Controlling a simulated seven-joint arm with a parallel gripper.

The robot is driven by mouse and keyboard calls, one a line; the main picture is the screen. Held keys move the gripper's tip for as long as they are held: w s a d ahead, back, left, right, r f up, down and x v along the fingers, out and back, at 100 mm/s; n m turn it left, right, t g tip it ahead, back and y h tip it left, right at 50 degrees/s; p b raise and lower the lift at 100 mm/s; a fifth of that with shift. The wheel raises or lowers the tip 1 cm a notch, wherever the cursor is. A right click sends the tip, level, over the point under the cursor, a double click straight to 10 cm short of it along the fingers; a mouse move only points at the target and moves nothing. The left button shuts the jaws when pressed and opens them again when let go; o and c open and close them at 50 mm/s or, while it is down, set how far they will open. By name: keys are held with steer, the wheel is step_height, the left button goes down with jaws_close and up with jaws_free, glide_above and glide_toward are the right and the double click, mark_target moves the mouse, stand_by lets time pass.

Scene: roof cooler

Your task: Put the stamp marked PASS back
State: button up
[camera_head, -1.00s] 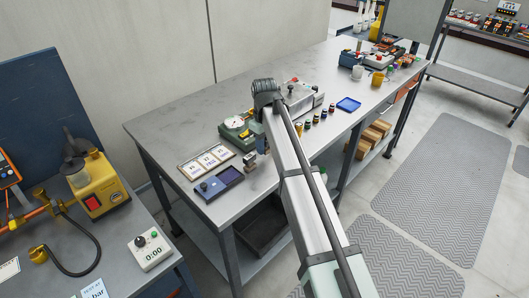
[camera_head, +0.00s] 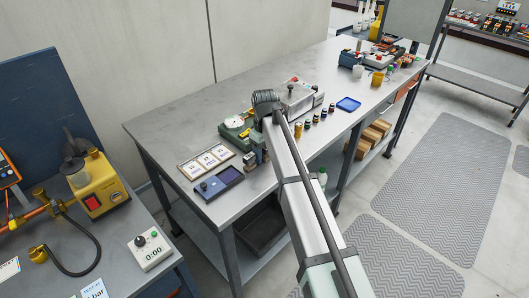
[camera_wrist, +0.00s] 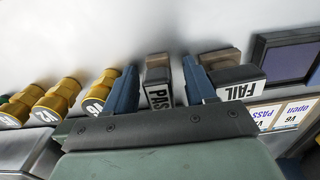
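The PASS stamp (camera_wrist: 158,97) shows in the middle of the wrist view, its label towards the camera and a brownish block at its far end. My gripper (camera_wrist: 160,64) has its two blue fingers on either side of this stamp, with a visible gap on each side, so it is open around it. The FAIL stamp (camera_wrist: 240,91) is just right of the right finger. In the head view my gripper (camera_head: 258,152) is low over the bench beside the stamps, mostly hidden by my arm. I cannot tell the two stamps apart there.
An ink pad (camera_head: 220,183) and a tray of cards (camera_head: 206,160) lie left of my gripper. A green dial device (camera_head: 236,126) stands behind. Several brass fittings (camera_wrist: 57,101) stand to the left in the wrist view. The bench's back left (camera_head: 175,115) is clear.

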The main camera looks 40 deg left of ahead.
steer(key=shift+r, duration=0.15)
step_height(320, 180, up, 12)
steer(key=shift+r, duration=0.1)
stand_by(0.6)
steer(key=shift+w+d, duration=0.1)
